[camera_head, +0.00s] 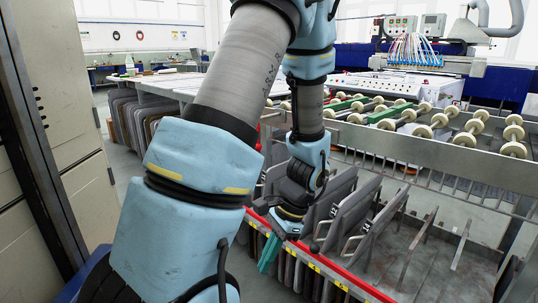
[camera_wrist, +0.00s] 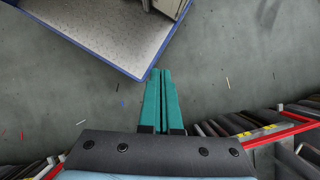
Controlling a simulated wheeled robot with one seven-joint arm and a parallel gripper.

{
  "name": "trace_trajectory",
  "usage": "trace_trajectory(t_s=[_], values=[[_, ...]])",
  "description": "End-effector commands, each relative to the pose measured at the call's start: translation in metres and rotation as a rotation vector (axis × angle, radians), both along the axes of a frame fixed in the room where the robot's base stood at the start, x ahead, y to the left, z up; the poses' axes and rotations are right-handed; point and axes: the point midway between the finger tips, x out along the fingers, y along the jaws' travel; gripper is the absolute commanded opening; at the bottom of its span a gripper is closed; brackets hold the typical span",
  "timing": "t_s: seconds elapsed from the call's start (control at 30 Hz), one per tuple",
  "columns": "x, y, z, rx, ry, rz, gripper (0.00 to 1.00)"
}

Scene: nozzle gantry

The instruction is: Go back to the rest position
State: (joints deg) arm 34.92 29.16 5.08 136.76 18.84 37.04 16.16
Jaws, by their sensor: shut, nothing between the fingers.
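My gripper (camera_head: 270,252) has teal fingers and hangs below my bent blue and grey arm, in front of the red-edged rack. In the wrist view my gripper (camera_wrist: 161,72) points over the grey floor, its two fingers side by side with only a thin gap. Nothing is held between them. Part of the rack behind my gripper is hidden by my arm in the head view.
A rack with a red front rail (camera_head: 340,272) holds several grey plates (camera_head: 328,208). Rollers (camera_head: 440,120) run above it. A tall beige cabinet (camera_head: 60,110) stands at the left. The wrist view shows bare floor (camera_wrist: 225,60) and a blue-edged platform (camera_wrist: 115,30).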

Motion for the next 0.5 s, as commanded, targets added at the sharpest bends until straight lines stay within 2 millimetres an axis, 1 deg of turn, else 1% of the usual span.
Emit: trace_trajectory(t_s=[0.03, 0.1, 0.2, 0.5], values=[[0.006, 0.007, 0.015, -0.057, -0.063, 0.132, 0.00], [0.012, 0.014, 0.032, -0.121, -0.144, 0.299, 0.00], [0.020, 0.024, 0.051, -0.191, -0.237, 0.492, 0.00], [0.035, 0.056, 0.098, -0.328, -0.462, 0.919, 0.00]])
